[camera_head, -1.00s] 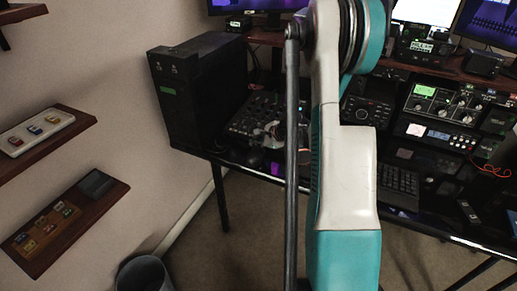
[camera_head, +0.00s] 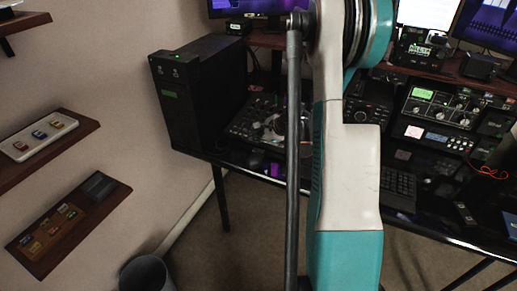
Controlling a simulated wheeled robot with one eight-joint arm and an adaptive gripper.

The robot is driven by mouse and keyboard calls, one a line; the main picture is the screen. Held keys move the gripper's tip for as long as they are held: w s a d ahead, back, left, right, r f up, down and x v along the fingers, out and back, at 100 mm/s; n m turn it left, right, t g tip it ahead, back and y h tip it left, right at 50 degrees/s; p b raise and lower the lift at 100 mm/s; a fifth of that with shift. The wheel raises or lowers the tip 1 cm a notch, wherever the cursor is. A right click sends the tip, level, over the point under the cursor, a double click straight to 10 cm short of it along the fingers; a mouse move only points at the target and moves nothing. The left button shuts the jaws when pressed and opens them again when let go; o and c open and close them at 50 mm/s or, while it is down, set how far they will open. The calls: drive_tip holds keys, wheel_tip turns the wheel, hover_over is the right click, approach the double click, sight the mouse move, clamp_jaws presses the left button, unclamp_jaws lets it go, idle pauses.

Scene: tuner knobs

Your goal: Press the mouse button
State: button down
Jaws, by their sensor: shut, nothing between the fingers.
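A small dark rounded shape (camera_head: 445,189) lies on the desk just right of the keyboard (camera_head: 398,186) and looks like the mouse. Another dark lump (camera_head: 255,158) sits near the desk's front edge on the left; I cannot tell which one is the mouse. Its button is too small to make out. What looks like my gripper (camera_head: 272,130) shows partly, left of my arm, above the left part of the desk near the mixer. It appears shut and empty. The rest of it is hidden behind my arm.
A black computer tower (camera_head: 198,95) stands at the desk's left end. A mixer (camera_head: 258,112) and radio units (camera_head: 440,108) line the desk under monitors. Wall shelves (camera_head: 68,225) and a bin (camera_head: 146,274) are at the left. My arm blocks the desk's middle.

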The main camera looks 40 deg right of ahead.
drive_tip(key=shift+r+p, duration=0.5)
drive_tip(key=shift+r, duration=0.7)
